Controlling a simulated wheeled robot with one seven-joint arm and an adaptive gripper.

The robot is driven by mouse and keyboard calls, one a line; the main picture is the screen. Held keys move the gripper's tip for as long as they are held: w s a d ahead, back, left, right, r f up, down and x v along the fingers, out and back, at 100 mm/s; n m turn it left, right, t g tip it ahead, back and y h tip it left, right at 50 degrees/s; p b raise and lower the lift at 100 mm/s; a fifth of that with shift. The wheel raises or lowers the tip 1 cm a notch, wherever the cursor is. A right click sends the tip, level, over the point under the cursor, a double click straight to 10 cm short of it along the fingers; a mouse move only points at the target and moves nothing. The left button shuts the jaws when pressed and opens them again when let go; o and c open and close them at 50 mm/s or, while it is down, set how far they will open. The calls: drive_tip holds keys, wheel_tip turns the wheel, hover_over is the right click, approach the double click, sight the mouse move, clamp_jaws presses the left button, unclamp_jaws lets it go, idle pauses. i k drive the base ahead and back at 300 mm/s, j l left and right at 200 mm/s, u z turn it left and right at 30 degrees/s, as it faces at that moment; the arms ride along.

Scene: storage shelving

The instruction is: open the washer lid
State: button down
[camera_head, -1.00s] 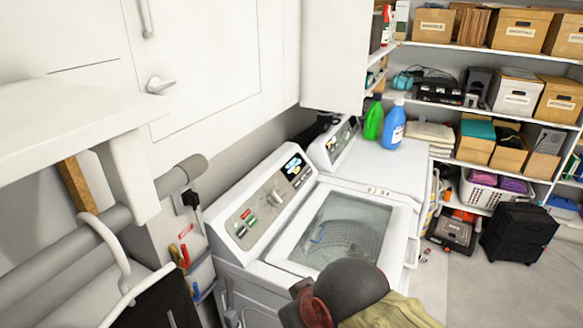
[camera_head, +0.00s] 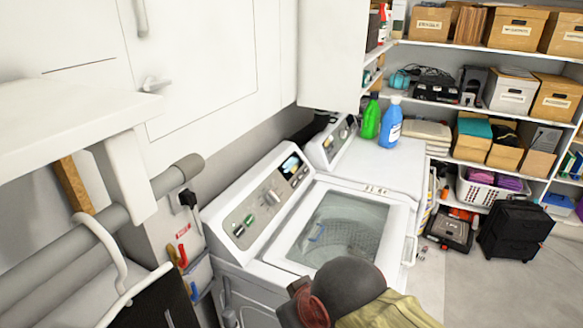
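The washer (camera_head: 262,281) stands in the lower middle of the head view, with its control panel (camera_head: 262,205) along its back left side. Its white-framed lid (camera_head: 398,225) lies flat on top and looks shut. The drum shows through the lid's clear window (camera_head: 343,228). A light handle-like piece (camera_head: 410,251) shows at the lid's right edge. The lid's lower edge is partly hidden by a dark grey rounded shape. My gripper is not in view, so where it is relative to the lid cannot be seen.
The dark rounded shape (camera_head: 350,284), a reddish-brown part and yellowish cloth (camera_head: 388,312) are in front; I cannot tell what they belong to. A second machine (camera_head: 378,165) holds green (camera_head: 371,118) and blue (camera_head: 390,124) bottles.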

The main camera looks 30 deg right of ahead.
sight(388, 260)
drive_tip(key=k+l+z, duration=0.2)
drive_tip(key=l, duration=0.15)
drive_tip(key=k+l+z, duration=0.25)
drive_tip(key=l+z, duration=0.2)
drive_tip(key=l, duration=0.3)
drive_tip(key=k+l+z, duration=0.25)
drive_tip(key=l, duration=0.2)
drive_tip(key=i+j+u, duration=0.1)
drive_tip(key=j, duration=0.25)
drive_tip(key=i+j, duration=0.25)
drive_tip(key=j+u, duration=0.05)
